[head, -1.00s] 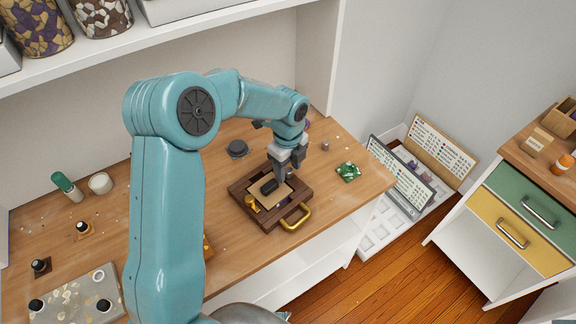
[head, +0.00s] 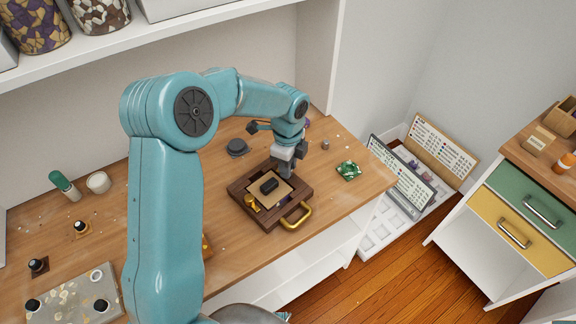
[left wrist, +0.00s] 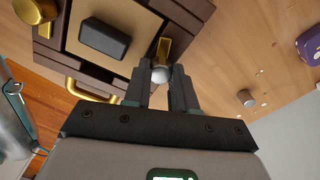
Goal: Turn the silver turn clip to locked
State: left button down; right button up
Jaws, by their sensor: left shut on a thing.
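A dark wooden frame (head: 243,206) with a gold handle (head: 298,217) lies on the workbench. A tan panel with a black block (head: 268,186) sits inside it. The silver turn clip shows in the left wrist view as a brass bar (left wrist: 164,48) with a round silver knob (left wrist: 160,75), at the frame's edge. My left gripper (head: 285,172) is over the frame's far right side. In the left wrist view its fingers (left wrist: 165,80) are shut on the silver knob. In the head view the gripper hides this clip. A gold clip (head: 250,201) stands at the frame's left side.
A green piece (head: 348,171) and a small grey cylinder (head: 326,145) are right of the frame. A dark round item (head: 237,147) lies behind it. Bottles and a grey tray (head: 60,300) are at the left. The bench's front edge is close to the handle.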

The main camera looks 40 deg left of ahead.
pick_arm(q)
jog(key=n+b, duration=0.1)
jog(key=n, duration=0.4)
jog(key=shift+n, duration=0.3)
jog(key=n+b, duration=0.1)
jog(key=n, duration=0.4)
dwell(0.9)
jog(key=c, duration=0.9)
grip_release()
notch_tip(320, 180, up, 16)
jog(key=p, duration=0.1)
jog(key=shift+r, duration=0.2)
